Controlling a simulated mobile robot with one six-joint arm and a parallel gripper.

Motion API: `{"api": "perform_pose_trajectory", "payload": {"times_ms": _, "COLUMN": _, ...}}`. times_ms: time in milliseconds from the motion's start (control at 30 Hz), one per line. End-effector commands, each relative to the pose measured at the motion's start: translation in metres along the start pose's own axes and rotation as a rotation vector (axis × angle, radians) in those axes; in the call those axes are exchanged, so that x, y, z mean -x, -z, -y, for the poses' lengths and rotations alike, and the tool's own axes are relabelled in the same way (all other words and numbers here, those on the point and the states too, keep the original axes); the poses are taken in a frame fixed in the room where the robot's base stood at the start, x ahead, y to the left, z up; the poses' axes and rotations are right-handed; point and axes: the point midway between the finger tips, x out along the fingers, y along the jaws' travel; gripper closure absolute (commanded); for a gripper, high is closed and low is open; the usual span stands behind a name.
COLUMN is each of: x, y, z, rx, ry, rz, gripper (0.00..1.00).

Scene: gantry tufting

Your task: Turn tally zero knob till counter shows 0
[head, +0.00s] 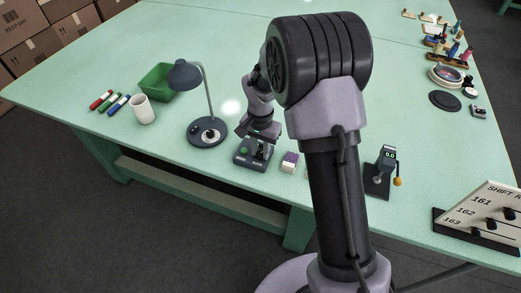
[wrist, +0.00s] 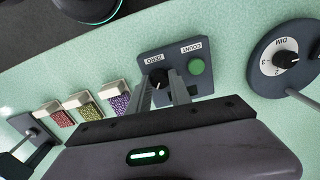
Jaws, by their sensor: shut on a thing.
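A dark grey control box (wrist: 208,66) carries ZERO and COUNT labels, upside down in the wrist view. Its black zero knob (wrist: 160,77) sits under the ZERO label, beside a round green button (wrist: 196,67). My gripper (wrist: 164,80) reaches down over the box, its two fingers closed around the knob. In the head view the box (head: 241,159) stands near the table's front edge, partly behind my gripper (head: 258,139).
A desk lamp (head: 206,133) with a DIM dial (wrist: 286,57) stands close beside the box. Small colour swatches (wrist: 79,104) lie on its other side. A white mug (head: 143,110), markers (head: 109,102) and a green bin (head: 157,80) are farther left. A shift board (head: 486,212) stands right.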

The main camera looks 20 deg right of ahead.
Motion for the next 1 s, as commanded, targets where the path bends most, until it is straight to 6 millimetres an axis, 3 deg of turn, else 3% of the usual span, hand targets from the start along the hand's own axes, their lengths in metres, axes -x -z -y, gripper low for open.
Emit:
{"api": "perform_pose_trajectory", "payload": {"times_ms": 633, "x": 0.0003, "y": 0.0003, "z": 0.0001, "rx": -0.047, "ry": 0.0, "rz": -0.001, "gripper": 1.0}}
{"api": "perform_pose_trajectory", "payload": {"times_ms": 667, "x": 0.0003, "y": 0.0003, "z": 0.0001, "rx": -0.047, "ry": 0.0, "rz": -0.001, "gripper": 0.73}}
{"api": "perform_pose_trajectory", "payload": {"times_ms": 767, "x": 0.0003, "y": 0.0003, "z": 0.0, "rx": -0.047, "ry": 0.0, "rz": -0.001, "gripper": 0.54}}
{"api": "perform_pose_trajectory", "payload": {"times_ms": 1000, "x": 0.0001, "y": 0.0001, "z": 0.0, "rx": -0.047, "ry": 0.0, "rz": 0.0, "gripper": 0.53}}
